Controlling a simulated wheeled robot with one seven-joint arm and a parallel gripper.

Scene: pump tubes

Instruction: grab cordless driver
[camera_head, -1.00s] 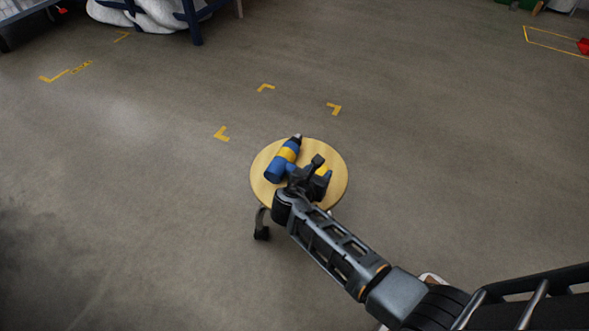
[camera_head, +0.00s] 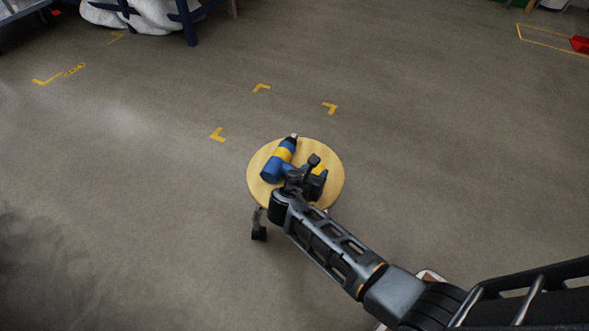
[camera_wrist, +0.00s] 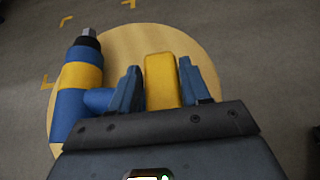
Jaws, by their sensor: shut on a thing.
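The cordless driver (camera_head: 278,163) is blue with a yellow band and a dark chuck. It lies on its side on a round wooden stool top (camera_head: 334,180), and its body also shows at the left of the wrist view (camera_wrist: 80,80). Its yellow handle end (camera_wrist: 161,80) sits between the two fingers of my gripper (camera_wrist: 160,88), which are shut on it. In the head view my gripper (camera_head: 308,178) is over the stool top and hides part of the handle. I cannot tell whether the driver is lifted off the wood.
Yellow corner marks (camera_head: 217,135) are on the grey floor beyond the stool. A blue-legged frame with white sacks (camera_head: 150,15) stands at the top left. A red object (camera_head: 579,44) lies at the top right edge. The floor around the stool is clear.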

